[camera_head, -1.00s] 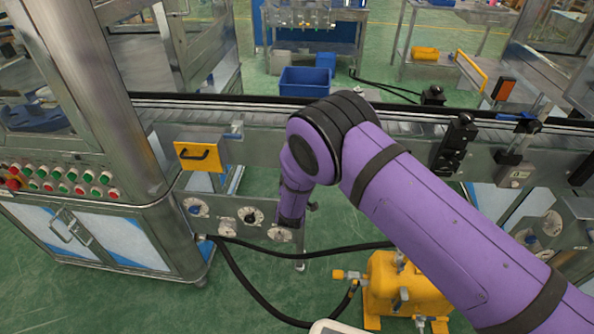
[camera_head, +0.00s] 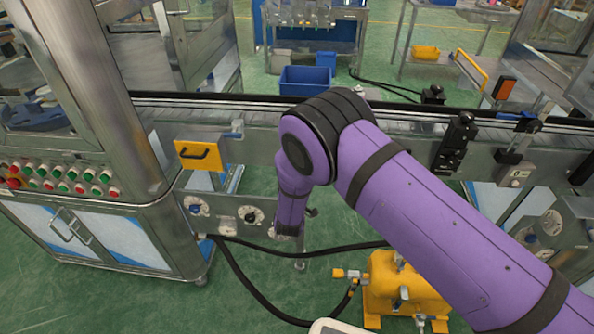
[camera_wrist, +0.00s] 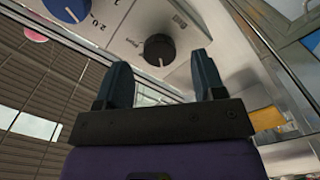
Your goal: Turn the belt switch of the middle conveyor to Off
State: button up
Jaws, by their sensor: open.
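A metal knob panel (camera_head: 225,210) hangs under the middle conveyor, with a dial at its left (camera_head: 197,208) and a black knob (camera_head: 250,215) in the head view. My gripper (camera_head: 288,233) is at the panel's right end and hides what is behind it. In the wrist view a round black knob with a pale pointer mark (camera_wrist: 159,49) sits on the light panel (camera_wrist: 120,30). It appears between the tips of my open gripper (camera_wrist: 162,75), beyond them, with no visible contact. Its small print is unreadable.
The conveyor (camera_head: 255,115) runs above the panel. A machine cabinet with several buttons (camera_head: 65,180) stands left. A yellow handled plate (camera_head: 199,155) is above the panel. Black hoses and a yellow pump unit (camera_head: 395,285) lie below right.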

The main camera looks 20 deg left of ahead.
jog(key=v, duration=0.8)
dwell(2.2)
